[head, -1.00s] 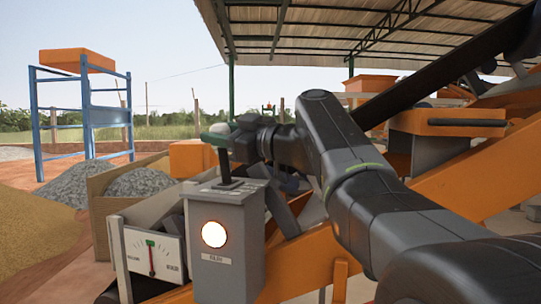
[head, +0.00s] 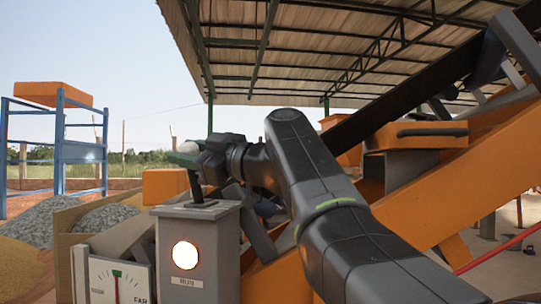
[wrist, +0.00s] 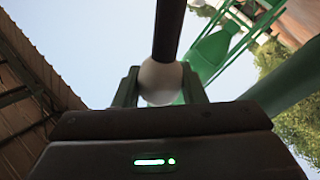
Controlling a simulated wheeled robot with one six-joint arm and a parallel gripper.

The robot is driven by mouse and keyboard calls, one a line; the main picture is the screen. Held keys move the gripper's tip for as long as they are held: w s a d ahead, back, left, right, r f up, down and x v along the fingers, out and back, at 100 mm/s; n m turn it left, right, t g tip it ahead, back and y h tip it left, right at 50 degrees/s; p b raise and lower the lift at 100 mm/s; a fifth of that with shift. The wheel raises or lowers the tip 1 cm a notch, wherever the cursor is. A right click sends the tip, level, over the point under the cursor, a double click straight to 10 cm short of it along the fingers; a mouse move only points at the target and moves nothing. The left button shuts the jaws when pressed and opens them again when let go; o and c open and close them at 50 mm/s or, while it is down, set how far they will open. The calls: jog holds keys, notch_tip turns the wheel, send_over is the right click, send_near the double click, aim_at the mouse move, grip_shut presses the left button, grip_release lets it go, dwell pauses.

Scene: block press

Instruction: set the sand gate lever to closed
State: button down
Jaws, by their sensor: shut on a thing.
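A dark lever (head: 195,187) with a white ball knob rises from a slot on top of a grey control box (head: 205,232). The lever leans slightly left in the head view. My gripper (head: 184,156) is shut on the knob from the right. In the wrist view the white knob (wrist: 160,82) sits between both fingers, with the dark lever shaft (wrist: 168,28) running up from it. The box has a lit round lamp (head: 185,255) and a small label that I cannot read surely, so I cannot tell the lever's marked position.
A white gauge (head: 117,284) with a red needle stands left of the box, partly cut off. An orange sloping conveyor frame (head: 455,183) fills the right side. Gravel (head: 45,222) and a blue stand (head: 58,150) are at the left.

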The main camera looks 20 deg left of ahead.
jog(key=shift+f, duration=0.1)
jog(key=c, duration=0.9)
grip_release()
jog(key=shift+s, duration=0.1)
jog(key=shift+c, duration=0.2)
jog(key=shift+d, duration=0.1)
jog(key=d+f, duration=0.1)
jog(key=d, duration=1.2)
jog(key=shift+d+f, duration=0.3)
jog(key=shift+f, duration=0.1)
jog(key=shift+s, duration=0.1)
jog(key=shift+a, duration=0.1)
jog(key=shift+a+r, duration=0.3)
jog(key=shift+a, duration=1.9)
jog(key=shift+a+r, duration=0.35)
jog(key=shift+a, duration=1.85)
jog(key=shift+a+r, duration=0.3)
jog(key=shift+a, duration=1.9)
jog(key=shift+d, duration=0.1)
